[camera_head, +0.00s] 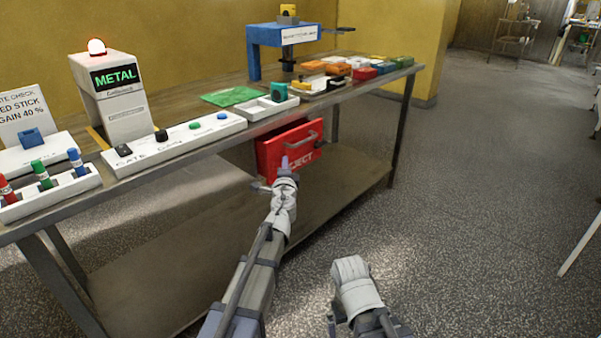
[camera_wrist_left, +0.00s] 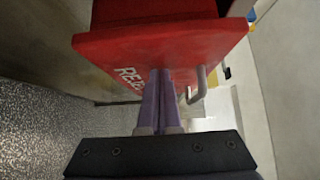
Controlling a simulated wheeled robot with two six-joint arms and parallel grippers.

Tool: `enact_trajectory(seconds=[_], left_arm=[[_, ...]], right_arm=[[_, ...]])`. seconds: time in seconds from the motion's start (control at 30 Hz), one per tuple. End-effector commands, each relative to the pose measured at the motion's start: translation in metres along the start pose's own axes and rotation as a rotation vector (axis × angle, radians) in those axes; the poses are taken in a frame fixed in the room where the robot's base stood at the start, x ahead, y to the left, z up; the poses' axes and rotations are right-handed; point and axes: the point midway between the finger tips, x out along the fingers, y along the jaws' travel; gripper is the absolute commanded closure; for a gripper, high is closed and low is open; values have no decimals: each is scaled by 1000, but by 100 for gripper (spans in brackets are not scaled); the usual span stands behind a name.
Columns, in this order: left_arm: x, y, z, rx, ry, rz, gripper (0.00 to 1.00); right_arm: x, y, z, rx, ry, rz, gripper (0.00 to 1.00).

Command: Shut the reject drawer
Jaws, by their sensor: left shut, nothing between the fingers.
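The red reject drawer (camera_head: 308,140) hangs under the table top and stands out past its front edge, so it is open. Its front carries a grey bar handle (camera_head: 303,138) and white lettering. In the left wrist view the drawer front (camera_wrist_left: 205,48) fills the top, with the handle (camera_wrist_left: 200,85) right of the fingers. My left gripper (camera_head: 285,162) is shut and empty, its fingertips (camera_wrist_left: 160,75) at the drawer front beside the handle; I cannot tell whether they touch it. My right gripper's fingers are hidden; only the wrist shows low in the head view.
The steel table (camera_head: 190,165) carries a METAL display unit (camera_head: 118,95), a button strip (camera_head: 180,140), a white tray (camera_head: 262,108), a blue frame (camera_head: 285,38) and several coloured blocks. A lower shelf (camera_head: 345,170) runs beneath.

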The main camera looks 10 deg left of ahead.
Motion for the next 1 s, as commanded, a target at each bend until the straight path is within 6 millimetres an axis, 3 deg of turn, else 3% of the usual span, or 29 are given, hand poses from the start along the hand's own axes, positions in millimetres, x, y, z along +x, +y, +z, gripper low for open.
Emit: enact_trajectory(seconds=[0.1, 0.33, 1.0], left_arm=[[18, 0, 17, 0, -2, 0, 100], [36, 0, 34, 0, -1, 0, 100], [43, 0, 44, 1, -9, 0, 100]], right_arm=[[0, 0, 0, 0, 0, 0, 0], [0, 0, 0, 0, 0, 0, 0], [0, 0, 0, 0, 0, 0, 0]])
